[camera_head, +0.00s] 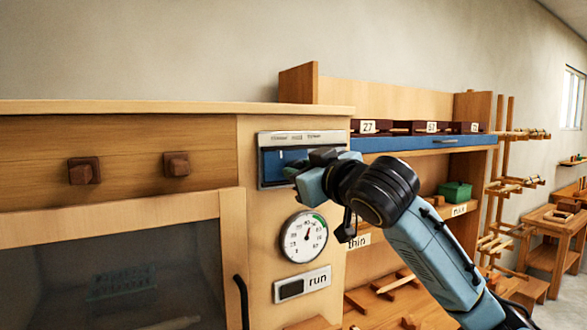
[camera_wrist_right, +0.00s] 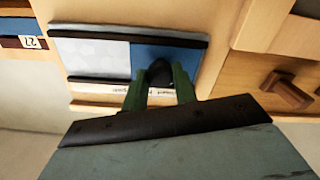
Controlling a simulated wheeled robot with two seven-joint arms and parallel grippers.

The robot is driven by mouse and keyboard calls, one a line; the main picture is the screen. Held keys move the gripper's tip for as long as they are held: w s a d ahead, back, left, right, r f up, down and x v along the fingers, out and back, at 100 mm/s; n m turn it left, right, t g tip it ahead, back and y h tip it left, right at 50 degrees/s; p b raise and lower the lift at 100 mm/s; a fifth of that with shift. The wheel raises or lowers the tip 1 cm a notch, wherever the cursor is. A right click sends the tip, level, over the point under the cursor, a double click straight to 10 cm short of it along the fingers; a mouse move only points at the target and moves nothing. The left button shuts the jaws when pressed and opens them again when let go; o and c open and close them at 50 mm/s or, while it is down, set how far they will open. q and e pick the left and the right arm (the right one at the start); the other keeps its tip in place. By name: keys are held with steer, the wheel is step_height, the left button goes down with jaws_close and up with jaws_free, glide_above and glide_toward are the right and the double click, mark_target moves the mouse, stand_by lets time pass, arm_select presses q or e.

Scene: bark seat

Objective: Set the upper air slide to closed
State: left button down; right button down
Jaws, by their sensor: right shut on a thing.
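The upper air slide (camera_head: 273,166) is a metal-framed plate on the wooden front, with a blue panel at its left in the head view. In the right wrist view, the slide (camera_wrist_right: 105,55) appears upside down, with a pale speckled part at left and a blue part at right. My right gripper (camera_head: 298,168) is at the slide's right part and hides it there. In the wrist view its green fingers (camera_wrist_right: 158,80) are shut on the slide's dark knob (camera_wrist_right: 159,69), which stands over the blue part. The small lettering on the frame is unreadable. My left gripper is out of view.
A round dial (camera_head: 304,237) and a "run" plate (camera_head: 302,285) sit below the slide. A glazed door (camera_head: 130,270) with a dark handle is at lower left. Two wooden knobs (camera_head: 84,171) are above it. Shelves with a blue drawer front (camera_head: 420,143) stand right, behind my arm.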

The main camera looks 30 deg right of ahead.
steer(key=shift+a+f, duration=0.1)
steer(key=c, duration=1.5)
jaws_free()
steer(key=o, duration=0.4)
steer(key=shift+a, duration=0.2)
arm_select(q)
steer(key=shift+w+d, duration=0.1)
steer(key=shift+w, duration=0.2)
arm_select(e)
steer(key=shift+d, duration=0.1)
